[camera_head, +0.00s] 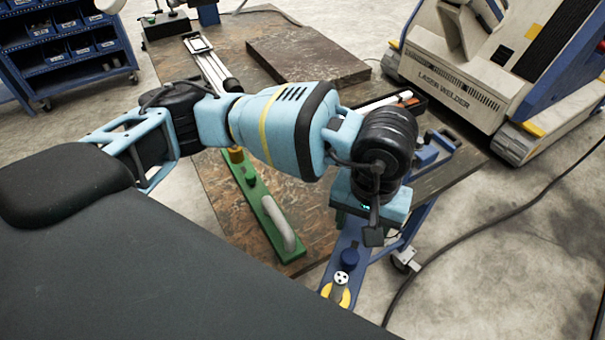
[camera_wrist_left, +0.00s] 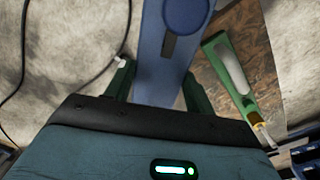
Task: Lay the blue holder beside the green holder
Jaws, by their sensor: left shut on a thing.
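The blue holder (camera_head: 350,257) is a long flat blue bar with a round knob and a yellow-and-white end piece. My left gripper (camera_wrist_left: 160,85) is shut on it; the green fingers press its two sides in the left wrist view, where the blue holder (camera_wrist_left: 163,45) extends away from the gripper. In the head view it hangs past the table's right front edge, over the floor. The green holder (camera_head: 262,212), with a pale curved handle, lies on the table left of the blue one; it also shows in the left wrist view (camera_wrist_left: 228,72). The right gripper is out of view.
The worn brown table (camera_head: 217,193) carries a dark brown slab (camera_head: 308,53) at the back and a white-railed device (camera_head: 207,62). Blue parts (camera_head: 433,150) sit at its right end. A laser welder (camera_head: 458,85) stands beyond. A cable crosses the floor.

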